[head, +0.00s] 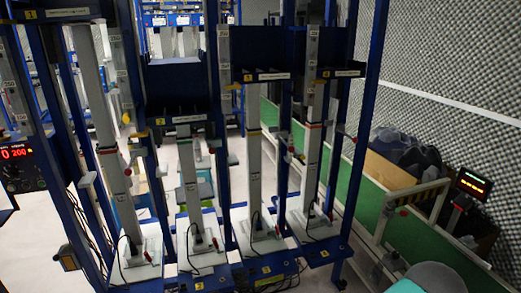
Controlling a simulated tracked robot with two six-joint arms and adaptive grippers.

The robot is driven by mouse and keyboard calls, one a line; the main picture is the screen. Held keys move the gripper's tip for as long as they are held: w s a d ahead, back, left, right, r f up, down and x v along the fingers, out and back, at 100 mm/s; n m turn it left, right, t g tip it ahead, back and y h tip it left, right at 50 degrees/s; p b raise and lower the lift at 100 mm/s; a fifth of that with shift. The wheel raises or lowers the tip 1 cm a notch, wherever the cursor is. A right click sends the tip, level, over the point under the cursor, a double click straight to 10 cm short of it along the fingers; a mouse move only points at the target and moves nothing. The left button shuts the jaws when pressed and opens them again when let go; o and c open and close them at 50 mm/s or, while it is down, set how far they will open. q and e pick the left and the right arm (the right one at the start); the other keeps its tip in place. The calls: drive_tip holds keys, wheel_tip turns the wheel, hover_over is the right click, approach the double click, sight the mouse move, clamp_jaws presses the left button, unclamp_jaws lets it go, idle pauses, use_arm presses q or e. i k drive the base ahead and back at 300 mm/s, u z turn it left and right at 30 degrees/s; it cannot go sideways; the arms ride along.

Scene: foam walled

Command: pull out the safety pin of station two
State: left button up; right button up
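Several tall test stations stand side by side in a blue frame, each with a pale upright column. A yellow tag (160,121) that seems to read 2 sits on the crossbar above the second column from the left (189,180). This column stands on a white base plate (201,240) with a black cable. Small red-tipped parts show beside the columns, one near the second column (212,150). I cannot tell which part is the safety pin. Neither of my grippers is in view.
A red-digit display (17,153) is at the left, and another display (472,184) is at the right. A green conveyor-like strip (432,241) with a pale rail runs along the right. Grey foam walls stand behind it. Pale floor shows at the lower left.

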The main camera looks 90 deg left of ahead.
sight(212, 151)
drive_tip(key=z, duration=0.7)
drive_tip(key=i, duration=0.2)
drive_tip(key=u, duration=2.85)
drive_tip(key=i, duration=0.15)
drive_tip(key=u, duration=1.7)
drive_tip(key=k, duration=0.4)
drive_tip(key=u, duration=0.4)
drive_tip(key=i, duration=1.45)
drive_tip(key=z, duration=0.35)
